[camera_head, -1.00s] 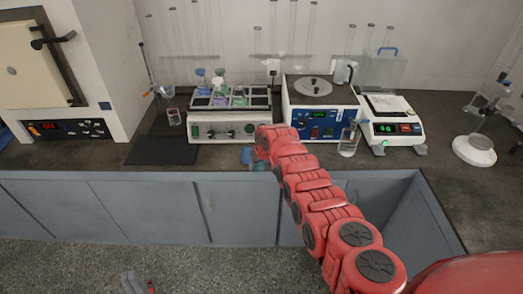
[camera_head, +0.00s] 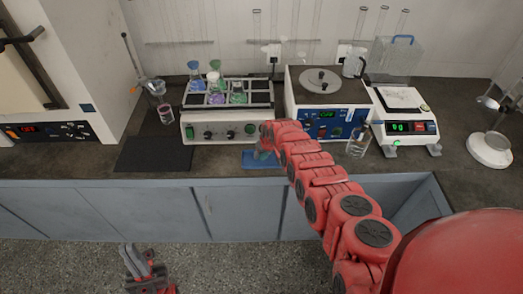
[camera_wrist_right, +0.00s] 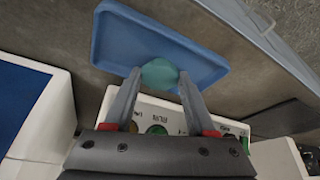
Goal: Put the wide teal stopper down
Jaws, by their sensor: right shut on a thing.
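The wide teal stopper (camera_wrist_right: 160,75) is between the fingertips of my right gripper (camera_wrist_right: 158,84), which is shut on it. In the right wrist view the stopper shows against a blue tray (camera_wrist_right: 112,42). I cannot tell whether it touches the tray. In the head view the blue tray (camera_head: 258,165) lies on the bench near its front edge, in front of the shaker. There my own red arm mostly hides the right gripper and the stopper. My left gripper (camera_head: 138,258) hangs low over the floor, away from the bench; its opening is unclear.
The shaker (camera_head: 222,125) with several coloured-stoppered flasks stands just behind the tray. A blue-fronted device (camera_head: 325,125), a glass beaker (camera_head: 358,146) and a balance (camera_head: 405,128) stand to the right. A black mat (camera_head: 153,154) lies to the left.

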